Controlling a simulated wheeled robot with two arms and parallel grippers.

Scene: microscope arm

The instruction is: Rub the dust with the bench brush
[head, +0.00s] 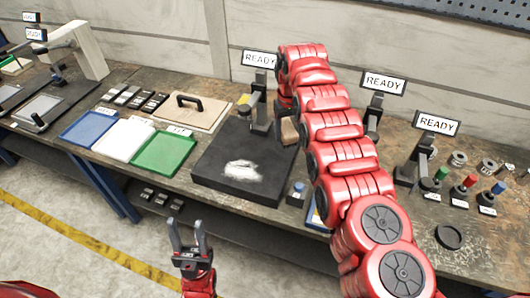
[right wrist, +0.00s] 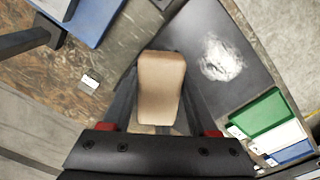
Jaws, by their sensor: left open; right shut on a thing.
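A patch of white dust (head: 243,169) lies on the dark square plate (head: 212,155) on the bench. The dust also shows in the right wrist view (right wrist: 219,60). My right gripper (right wrist: 160,105) is shut on the bench brush (right wrist: 161,80), a tan block between its fingers. In the head view the brush (head: 289,132) is partly hidden by my red arm and sits over the plate's back right side, apart from the dust. Whether it touches the plate cannot be told. My left gripper (head: 187,238) is open and empty, in front of the bench.
Blue (head: 88,129), white (head: 124,138) and green (head: 163,153) trays lie left of the plate. A board with a black handle (head: 190,103) is behind them. A post with a READY sign (head: 261,59) stands at the plate's back edge. A small blue-topped item (head: 297,190) stands right of the plate.

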